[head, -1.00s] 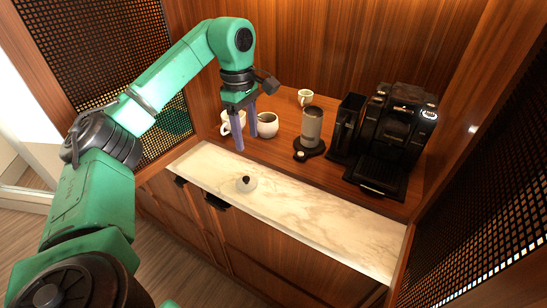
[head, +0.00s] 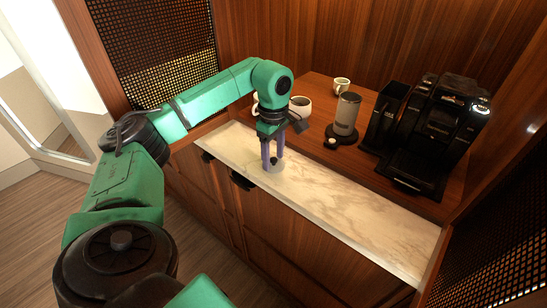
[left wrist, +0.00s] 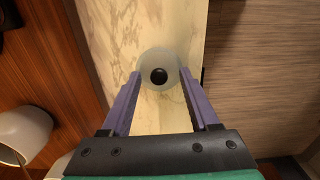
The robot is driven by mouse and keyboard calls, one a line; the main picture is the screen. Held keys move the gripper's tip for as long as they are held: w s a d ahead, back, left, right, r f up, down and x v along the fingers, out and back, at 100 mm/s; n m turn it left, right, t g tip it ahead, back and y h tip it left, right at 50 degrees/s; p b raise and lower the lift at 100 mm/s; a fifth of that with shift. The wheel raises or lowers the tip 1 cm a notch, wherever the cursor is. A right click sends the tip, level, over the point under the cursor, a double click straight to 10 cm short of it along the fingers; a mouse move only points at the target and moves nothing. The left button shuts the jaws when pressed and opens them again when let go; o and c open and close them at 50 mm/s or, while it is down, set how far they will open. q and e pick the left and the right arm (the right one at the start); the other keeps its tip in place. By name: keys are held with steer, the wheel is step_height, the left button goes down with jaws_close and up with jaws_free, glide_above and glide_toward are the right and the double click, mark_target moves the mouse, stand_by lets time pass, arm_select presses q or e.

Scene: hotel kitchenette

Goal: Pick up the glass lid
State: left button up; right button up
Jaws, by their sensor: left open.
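The glass lid (head: 277,168) lies on the white marble strip of the counter, a small pale disc with a black knob. In the left wrist view the lid (left wrist: 149,62) shows as a translucent round with its black knob in the middle. My left gripper (head: 272,160) is open, pointing down over the lid. In the left wrist view the two purple fingers of my left gripper (left wrist: 160,75) stand on either side of the knob, apart from it. The far lid edge shows beyond the fingertips. My right gripper is not in view.
A white cup (head: 300,106) stands behind my left gripper, and another is partly hidden by the arm. A milk frother (head: 345,118), a small cup (head: 342,85) and a black coffee machine (head: 430,130) stand further right. The marble (head: 350,205) right of the lid is clear.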

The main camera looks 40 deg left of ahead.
mark_target(274, 158)
arm_select(q)
jaws_close()
steer(key=shift+r, duration=0.1)
steer(key=shift+w+r, duration=0.1)
steer(key=shift+r, duration=0.2)
step_height(274, 158, up, 6)
steer(key=shift+f, duration=0.1)
step_height(274, 158, up, 13)
steer(key=p, duration=0.7)
steer(key=shift+r+p, duration=0.2)
steer(key=shift+p, duration=0.15)
